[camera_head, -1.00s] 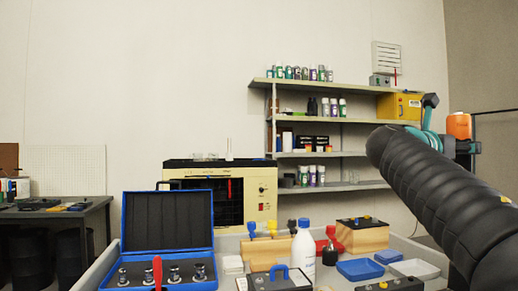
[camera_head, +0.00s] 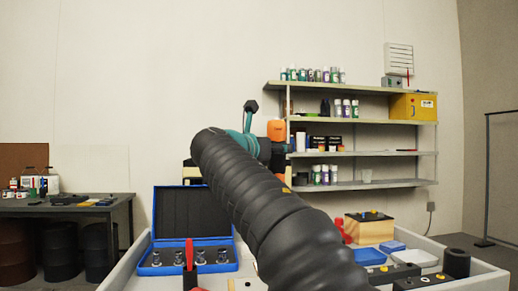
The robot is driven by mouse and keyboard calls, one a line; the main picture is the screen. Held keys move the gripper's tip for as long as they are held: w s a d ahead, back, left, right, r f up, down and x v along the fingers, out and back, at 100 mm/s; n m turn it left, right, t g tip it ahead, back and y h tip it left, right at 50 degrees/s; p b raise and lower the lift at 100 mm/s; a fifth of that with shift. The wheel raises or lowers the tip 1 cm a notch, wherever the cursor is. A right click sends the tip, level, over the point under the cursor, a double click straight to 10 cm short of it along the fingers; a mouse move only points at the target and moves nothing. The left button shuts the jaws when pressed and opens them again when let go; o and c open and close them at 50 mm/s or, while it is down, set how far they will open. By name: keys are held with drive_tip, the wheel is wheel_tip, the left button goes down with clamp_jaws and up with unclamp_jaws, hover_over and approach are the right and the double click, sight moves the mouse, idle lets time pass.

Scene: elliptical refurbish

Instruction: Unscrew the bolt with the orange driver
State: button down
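My arm in its black sleeve reaches from the bottom middle up and away to the left. Near its far end are teal and black parts, with an orange piece (camera_head: 276,129) beside them on the right. I cannot tell whether this piece is the orange driver or whether my gripper holds it. My gripper's fingers cannot be made out behind the sleeve. A red-handled tool (camera_head: 189,254) stands upright in front of the blue case. The bolt cannot be made out. A black box (camera_head: 393,274) with small fittings on top lies at the bench's front right.
An open blue case (camera_head: 158,269) with several metal sockets stands left of my arm. A wooden block with a black top (camera_head: 364,229), a blue tray (camera_head: 368,256), a white tray (camera_head: 413,258) and a black cylinder (camera_head: 457,263) are at right. Shelves (camera_head: 350,87) hang behind.

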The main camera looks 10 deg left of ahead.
sight(271, 164)
drive_tip(key=shift+f, duration=1.9)
drive_tip(key=shift+f+b, duration=1.45)
drive_tip(key=shift+f, duration=0.65)
drive_tip(key=shift+s+a, duration=0.1)
